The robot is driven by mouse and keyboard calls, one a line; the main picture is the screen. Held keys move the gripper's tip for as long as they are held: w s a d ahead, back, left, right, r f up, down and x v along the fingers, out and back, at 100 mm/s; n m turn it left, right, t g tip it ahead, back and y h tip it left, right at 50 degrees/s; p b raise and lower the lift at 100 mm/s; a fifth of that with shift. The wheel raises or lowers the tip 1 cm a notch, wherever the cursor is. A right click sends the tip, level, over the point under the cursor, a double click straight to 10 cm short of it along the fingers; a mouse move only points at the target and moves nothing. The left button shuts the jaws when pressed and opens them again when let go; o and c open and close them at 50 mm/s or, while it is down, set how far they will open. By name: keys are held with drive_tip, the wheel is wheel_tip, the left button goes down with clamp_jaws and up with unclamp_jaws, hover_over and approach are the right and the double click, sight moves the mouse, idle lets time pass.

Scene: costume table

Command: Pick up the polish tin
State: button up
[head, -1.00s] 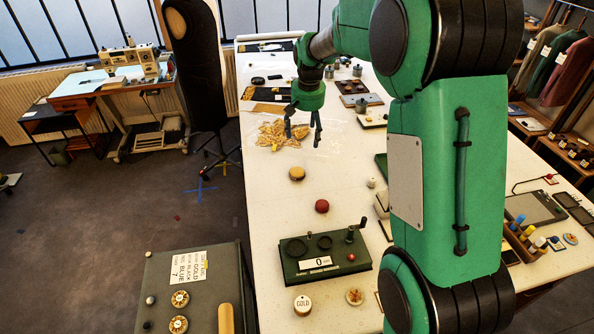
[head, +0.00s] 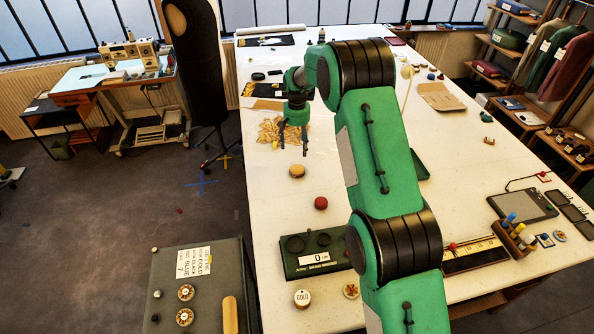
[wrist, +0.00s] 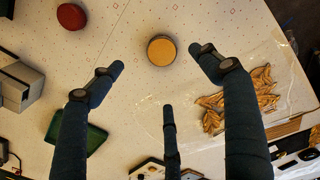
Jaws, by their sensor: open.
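A small round tin with a dull yellow top and dark side (head: 297,171), which looks like the polish tin, sits flat on the white table. My gripper (head: 293,150) is just beyond it in the head view, fingers pointing down, spread and empty. In the wrist view the yellow top of the tin (wrist: 161,52) shows between and slightly beyond the open fingertips (wrist: 155,62), with no finger touching it. How high the fingers are above the tin is hard to tell.
A dark red round object (head: 320,203) lies nearer the robot. Gold leaf-like trim (head: 280,132) lies on clear sheeting behind my gripper. The table around the tin is bare.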

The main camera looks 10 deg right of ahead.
drive_tip(key=shift+f, duration=0.1)
hover_over(297, 169)
drive_tip(key=shift+s+f, duration=0.2)
drive_tip(key=shift+f, duration=4.05)
drive_tip(key=shift+f, duration=0.1)
drive_tip(key=shift+w+f+p, duration=0.2)
drive_tip(key=shift+f+p, duration=0.25)
drive_tip(key=shift+f, duration=2)
drive_tip(key=shift+c, duration=0.6)
drive_tip(key=c, duration=1.3)
